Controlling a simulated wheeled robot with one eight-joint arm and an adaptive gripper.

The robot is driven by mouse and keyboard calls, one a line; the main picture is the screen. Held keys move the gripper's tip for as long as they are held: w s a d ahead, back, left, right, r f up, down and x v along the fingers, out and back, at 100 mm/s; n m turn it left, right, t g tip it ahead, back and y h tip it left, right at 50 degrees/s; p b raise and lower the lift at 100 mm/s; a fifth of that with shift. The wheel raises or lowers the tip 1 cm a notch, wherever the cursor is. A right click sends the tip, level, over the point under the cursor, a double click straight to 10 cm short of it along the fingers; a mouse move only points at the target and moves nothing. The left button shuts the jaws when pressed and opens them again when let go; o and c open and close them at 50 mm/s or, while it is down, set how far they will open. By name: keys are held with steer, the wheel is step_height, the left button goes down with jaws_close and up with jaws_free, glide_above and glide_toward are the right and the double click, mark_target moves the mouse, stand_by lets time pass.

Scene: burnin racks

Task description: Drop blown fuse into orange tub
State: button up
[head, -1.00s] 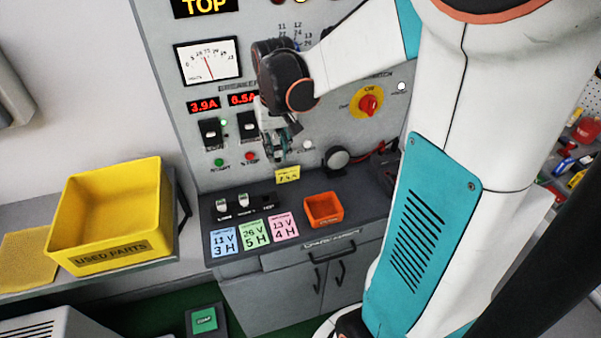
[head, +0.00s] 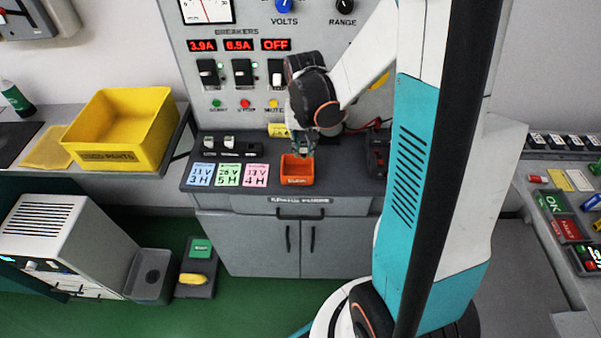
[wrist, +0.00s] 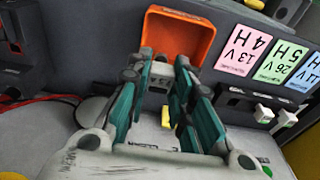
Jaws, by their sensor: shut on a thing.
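The orange tub (head: 297,179) stands on the dark bench top below the breaker panel. In the wrist view, the orange tub (wrist: 205,25) lies just beyond my fingertips, and its inside looks empty where I can see it. My gripper (head: 301,147) points down over the tub's back part. In the wrist view, my gripper (wrist: 164,62) has its teal fingers drawn toward each other.
Pink, green and blue label cards (head: 228,175) lie left of the tub. Behind them sits a dark block of fuse holders (head: 228,145). A yellow used-parts bin (head: 122,130) stands on the left bench. A dark device (head: 378,152) stands right of the tub.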

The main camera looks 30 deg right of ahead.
steer(key=shift+f+b, duration=1.7)
steer(key=shift+f, duration=0.8)
steer(key=o, duration=0.9)
steer(key=shift+r, duration=0.1)
steer(key=r, duration=0.8)
steer(key=s+r, duration=0.1)
steer(key=r, duration=0.2)
steer(key=shift+s+a+r, duration=0.1)
steer(key=shift+a+r, duration=0.3)
